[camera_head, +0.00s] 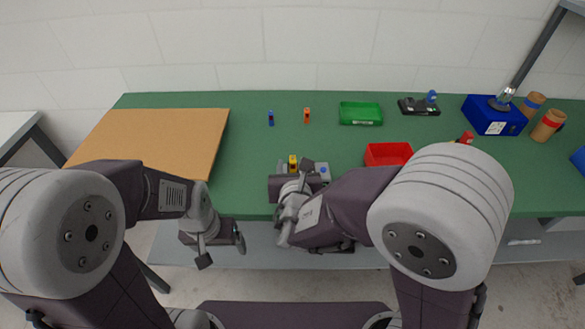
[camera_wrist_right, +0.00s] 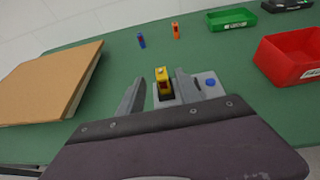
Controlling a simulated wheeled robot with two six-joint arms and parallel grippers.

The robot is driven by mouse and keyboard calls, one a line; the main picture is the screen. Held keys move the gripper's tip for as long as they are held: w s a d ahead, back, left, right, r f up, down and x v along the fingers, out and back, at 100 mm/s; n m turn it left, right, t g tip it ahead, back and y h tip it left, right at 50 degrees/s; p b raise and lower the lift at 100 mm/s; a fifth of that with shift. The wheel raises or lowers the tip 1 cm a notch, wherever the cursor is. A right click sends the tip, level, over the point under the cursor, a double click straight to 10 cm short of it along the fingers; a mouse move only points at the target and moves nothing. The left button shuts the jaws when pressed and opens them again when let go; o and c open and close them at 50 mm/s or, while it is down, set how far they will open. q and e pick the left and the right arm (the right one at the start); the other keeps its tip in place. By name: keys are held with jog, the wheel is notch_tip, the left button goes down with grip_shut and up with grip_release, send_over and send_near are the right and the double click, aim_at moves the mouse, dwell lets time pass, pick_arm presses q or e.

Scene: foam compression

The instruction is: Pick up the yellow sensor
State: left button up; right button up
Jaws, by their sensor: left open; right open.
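The small yellow sensor (camera_head: 293,163) stands upright on a grey fixture (camera_head: 322,170) near the front edge of the green table. It also shows in the right wrist view (camera_wrist_right: 162,82), where it lies between the two spread fingers of my right gripper (camera_wrist_right: 160,92). Those fingers are open, and I cannot tell whether they touch the sensor. In the head view my right gripper (camera_head: 297,182) is just in front of the sensor and hides its lower part. My left gripper (camera_head: 222,246) is open and empty, in front of the table edge.
A brown board (camera_head: 155,140) lies at the left of the table. Blue (camera_head: 271,118) and orange (camera_head: 307,116) pieces stand behind the sensor. A green tray (camera_head: 361,113) is behind, and a red bin (camera_head: 389,154) is to the right. A blue box (camera_head: 494,115) stands further right.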

aim_at(292, 156)
jog(key=shift+x, duration=1.05)
jog(key=x, duration=0.5)
jog(key=shift+d+f, duration=0.15)
jog(key=shift+s, duration=0.15)
jog(key=shift+c, duration=1.2)
grip_shut()
